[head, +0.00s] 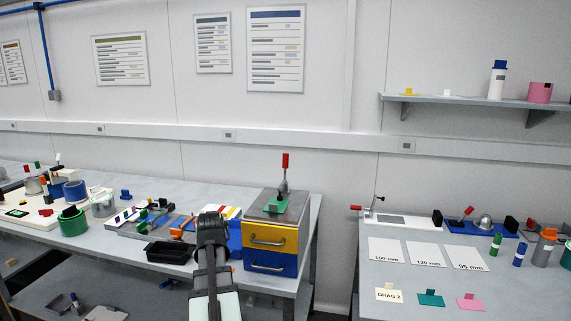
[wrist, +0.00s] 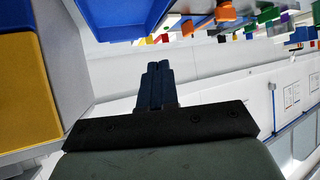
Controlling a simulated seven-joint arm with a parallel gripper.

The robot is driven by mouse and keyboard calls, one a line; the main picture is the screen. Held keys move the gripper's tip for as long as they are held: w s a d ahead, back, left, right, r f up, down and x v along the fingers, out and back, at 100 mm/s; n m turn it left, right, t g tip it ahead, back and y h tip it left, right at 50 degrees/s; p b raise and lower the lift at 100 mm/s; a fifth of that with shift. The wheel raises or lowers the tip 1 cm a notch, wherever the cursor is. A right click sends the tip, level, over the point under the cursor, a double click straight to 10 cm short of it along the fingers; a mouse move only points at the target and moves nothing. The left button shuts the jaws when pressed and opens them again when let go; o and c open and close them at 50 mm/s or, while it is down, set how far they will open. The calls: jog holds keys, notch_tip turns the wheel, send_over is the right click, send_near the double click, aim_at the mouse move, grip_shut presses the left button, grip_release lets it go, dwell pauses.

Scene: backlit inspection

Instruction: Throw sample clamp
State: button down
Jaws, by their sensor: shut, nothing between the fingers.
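A toggle clamp with an upright red handle (head: 285,161) stands on top of the grey-topped drawer box (head: 273,241). A green plate (head: 276,204) lies at the foot of the clamp. My gripper (head: 211,219) is in front of the bench, left of the drawer box and apart from the clamp. In the wrist view its two dark fingers (wrist: 159,68) are together with nothing between them. The wrist view shows the yellow drawer front (wrist: 22,90) at the left, but not the clamp.
Trays, blocks and a black bin (head: 167,252) crowd the left bench (head: 110,238). Another red-handled clamp (head: 372,208) sits on the right bench, with white cards (head: 386,252) in front. A gap separates the benches. A shelf (head: 470,101) hangs above the right bench.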

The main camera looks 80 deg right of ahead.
jog(key=s+d+r+h, duration=0.1)
jog(key=s+r, duration=0.2)
jog(key=s+d+r+m+h, duration=0.1)
jog(key=s+d+r, duration=0.1)
jog(key=s+r, duration=0.2)
jog(key=s+d+r, duration=0.1)
jog(key=s+r, duration=0.2)
jog(key=r, duration=0.1)
jog(key=shift+s+d+r+m+g+h, duration=0.15)
jog(key=shift+d+m+g+h, duration=0.15)
jog(key=shift+d+m+h, duration=0.1)
jog(key=s+d+r+m+g+h, duration=0.1)
jog(key=s+d+r+h, duration=0.15)
jog(key=s+r, duration=0.8)
send_near(286, 160)
jog(key=shift+m+g, duration=0.3)
jog(key=shift+g, duration=0.1)
jog(key=x, duration=0.7)
jog(key=shift+w+a, duration=0.1)
jog(key=shift+w, duration=0.1)
jog(key=shift+r, duration=0.1)
